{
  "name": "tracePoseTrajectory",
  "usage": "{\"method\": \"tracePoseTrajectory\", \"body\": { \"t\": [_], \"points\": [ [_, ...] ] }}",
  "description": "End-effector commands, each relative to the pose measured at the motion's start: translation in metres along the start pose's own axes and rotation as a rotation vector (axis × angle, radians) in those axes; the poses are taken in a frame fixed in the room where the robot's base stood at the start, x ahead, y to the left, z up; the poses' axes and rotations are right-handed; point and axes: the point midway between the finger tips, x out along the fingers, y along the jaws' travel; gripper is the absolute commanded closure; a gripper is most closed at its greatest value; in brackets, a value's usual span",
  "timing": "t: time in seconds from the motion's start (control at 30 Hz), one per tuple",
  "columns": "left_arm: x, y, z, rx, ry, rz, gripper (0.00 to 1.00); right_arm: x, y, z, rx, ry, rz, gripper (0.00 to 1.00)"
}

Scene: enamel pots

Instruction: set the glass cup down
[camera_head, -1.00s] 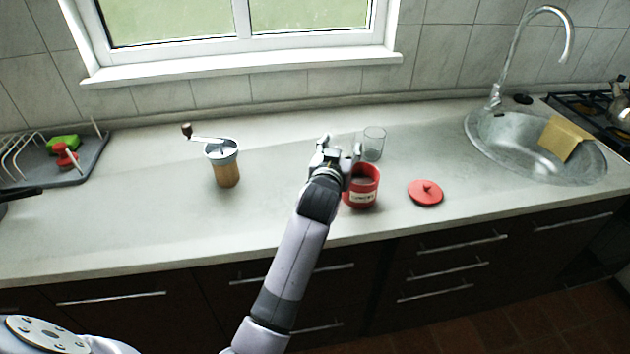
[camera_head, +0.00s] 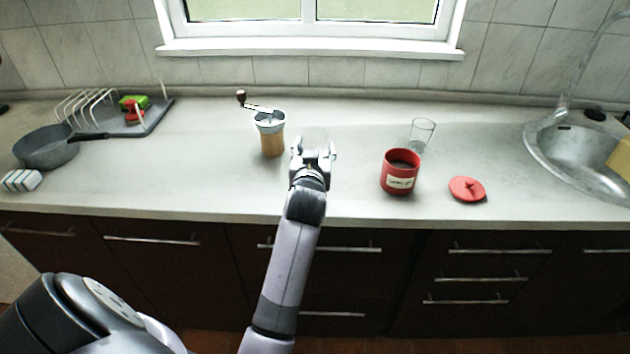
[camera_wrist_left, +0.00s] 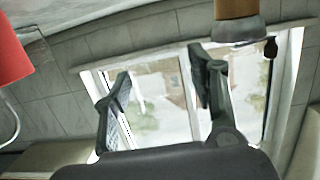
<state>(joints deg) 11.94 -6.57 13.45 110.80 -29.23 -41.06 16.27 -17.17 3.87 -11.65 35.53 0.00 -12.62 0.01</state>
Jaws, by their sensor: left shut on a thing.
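My left gripper (camera_head: 315,152) is over the counter between the coffee grinder and the red pot, its fingers closed around a clear glass cup (camera_head: 315,134). The cup shows only faintly beyond the fingers. Whether its base touches the counter I cannot tell. In the left wrist view the two dark fingers (camera_wrist_left: 160,90) stand apart, with the window behind them; the clear glass between them is hard to make out. A second clear glass (camera_head: 422,134) stands upright on the counter behind the red pot. My right gripper is not in view.
The coffee grinder (camera_head: 272,140) stands close to the left of my gripper. The red pot (camera_head: 399,173) is to the right, with its red lid (camera_head: 467,189) beyond. A saucepan (camera_head: 46,150) and dish rack (camera_head: 150,120) are far left. The counter (camera_head: 190,175) left of the grinder is clear.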

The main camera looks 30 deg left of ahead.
Motion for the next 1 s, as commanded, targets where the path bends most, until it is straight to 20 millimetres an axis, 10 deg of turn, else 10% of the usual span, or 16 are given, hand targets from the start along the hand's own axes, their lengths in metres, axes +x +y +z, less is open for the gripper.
{"method": "tracePoseTrajectory", "body": {
  "t": [0.6, 1.0],
  "points": [
    [0.013, 0.000, 0.087, 0.000, 0.000, 0.000, 0.78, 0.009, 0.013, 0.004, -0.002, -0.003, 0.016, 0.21],
    [0.014, 0.000, 0.092, -0.002, 0.002, 0.001, 0.78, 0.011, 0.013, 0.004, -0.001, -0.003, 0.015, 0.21]
  ]
}}
